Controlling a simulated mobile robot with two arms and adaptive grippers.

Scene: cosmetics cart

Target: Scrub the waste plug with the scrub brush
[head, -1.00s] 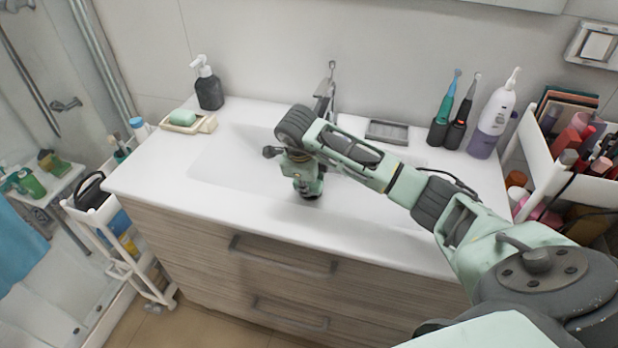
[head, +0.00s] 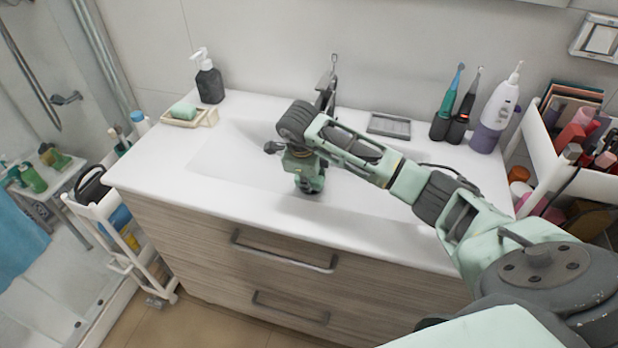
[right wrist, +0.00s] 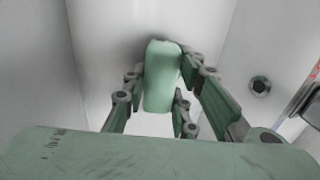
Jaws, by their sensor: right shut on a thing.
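My right gripper (head: 309,187) points down into the white sink basin (head: 222,160), low over its floor. In the right wrist view its fingers (right wrist: 162,98) are shut on a pale green, rounded block, which looks like the scrub brush (right wrist: 162,72). Its bristles are hidden. A small round grey fitting with a dark centre (right wrist: 259,87) shows to the right of the fingers; it may be the waste plug, but I cannot be sure. In the head view my arm and gripper hide the brush, and no plug is visible. My left gripper is not in view.
The tap (head: 327,88) stands behind my right gripper. A soap dish (head: 192,117) and dark pump bottle (head: 209,80) are at left. A grey tray (head: 389,126), electric toothbrushes (head: 452,108) and a white-purple bottle (head: 495,112) are at right. The basin's left side is clear.

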